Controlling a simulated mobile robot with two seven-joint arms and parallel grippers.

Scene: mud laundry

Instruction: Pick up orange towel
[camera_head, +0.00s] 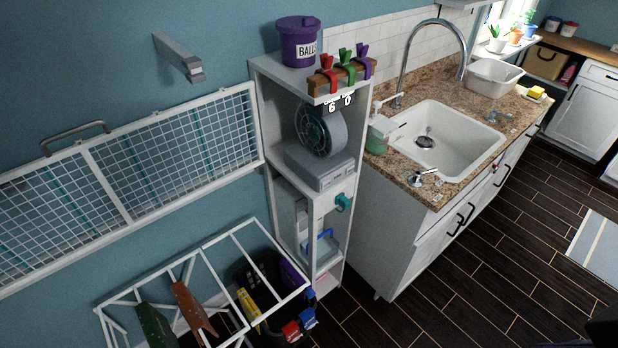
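A brownish-orange cloth (193,309), the only towel-like thing here near orange, hangs over a bar of the white drying rack (131,299) at the lower left. Its lower part is near the bottom edge of the picture. A dark green cloth (154,326) hangs just left of it and runs out of the frame. My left gripper is not in view. A dark shape cut off at the bottom right corner may be part of my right arm, but no fingers show.
A black bin (262,275) with colourful items stands under the rack's right end. A narrow shelf unit (268,138) is right of the rack. A white wall grid (165,160) is above. The sink counter (446,190) is at the right; the dark floor (480,285) before it is mostly clear.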

